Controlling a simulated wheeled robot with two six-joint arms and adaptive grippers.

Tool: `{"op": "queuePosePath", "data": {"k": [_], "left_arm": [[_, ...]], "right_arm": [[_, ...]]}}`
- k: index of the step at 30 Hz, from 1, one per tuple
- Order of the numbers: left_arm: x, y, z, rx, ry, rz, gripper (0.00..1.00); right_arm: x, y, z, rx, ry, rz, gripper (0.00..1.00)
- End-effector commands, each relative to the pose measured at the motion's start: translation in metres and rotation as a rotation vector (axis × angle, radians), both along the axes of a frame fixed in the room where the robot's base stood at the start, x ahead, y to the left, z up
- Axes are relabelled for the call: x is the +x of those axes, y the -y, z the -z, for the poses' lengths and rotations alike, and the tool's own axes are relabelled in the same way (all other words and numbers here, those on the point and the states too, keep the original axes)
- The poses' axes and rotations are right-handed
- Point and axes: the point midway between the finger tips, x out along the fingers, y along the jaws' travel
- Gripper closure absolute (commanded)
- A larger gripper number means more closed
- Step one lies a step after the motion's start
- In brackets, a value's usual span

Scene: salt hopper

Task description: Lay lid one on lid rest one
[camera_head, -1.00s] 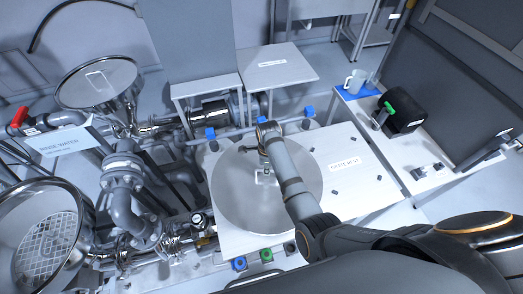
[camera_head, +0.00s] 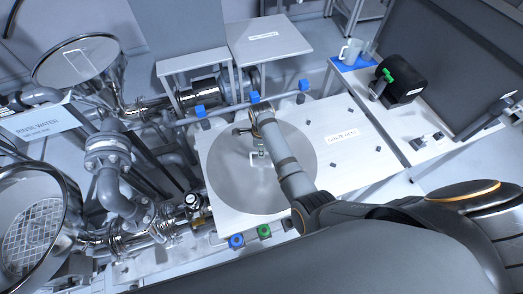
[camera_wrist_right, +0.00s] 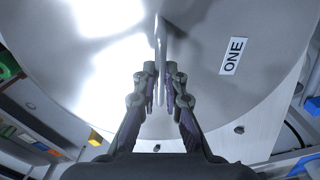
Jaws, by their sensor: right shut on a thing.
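Lid one (camera_head: 222,175) is a large round metal disc; its "ONE" label shows in the right wrist view (camera_wrist_right: 232,57). It is over the left part of a white board (camera_head: 375,150). I cannot tell whether it touches the board or hangs just above it. My right gripper (camera_head: 262,152) is over the lid's middle, shut on its thin upright handle, which shows between the fingers (camera_wrist_right: 160,75) in the wrist view. The board's label looks like "GRATE REST". A small pale table (camera_head: 262,48) behind has an unreadable label; I cannot tell which surface is lid rest one. My left gripper is out of view.
An open round vessel with a grate (camera_head: 35,232) is at the left. Another round lid (camera_head: 75,62) is behind it. Pipes and a gauge flank the board. A blue-clamped rail (camera_head: 225,108) runs behind it. A mug (camera_head: 350,50) and black device (camera_head: 400,82) stand right.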

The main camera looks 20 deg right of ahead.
Motion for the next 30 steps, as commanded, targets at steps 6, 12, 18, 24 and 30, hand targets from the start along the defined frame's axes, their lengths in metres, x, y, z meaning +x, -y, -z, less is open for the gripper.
{"op": "queuePosePath", "data": {"k": [6,12,18,24,30], "left_arm": [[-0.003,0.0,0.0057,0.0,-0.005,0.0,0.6],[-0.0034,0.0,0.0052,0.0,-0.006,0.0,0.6],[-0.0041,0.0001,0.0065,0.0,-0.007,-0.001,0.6],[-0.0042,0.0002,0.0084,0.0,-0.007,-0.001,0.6],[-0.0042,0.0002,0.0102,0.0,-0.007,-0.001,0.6]], "right_arm": [[0.0015,-0.0002,0.0029,0.0,0.004,0.0,1.0],[0.0015,-0.0002,0.0025,0.0,0.004,0.0,1.0],[0.0014,-0.0001,0.0046,0.001,0.004,0.0,1.0],[0.0015,-0.0001,0.0083,0.0,0.003,0.0,1.0],[0.0016,0.0001,0.0118,0.0,0.004,0.0,1.0]]}}
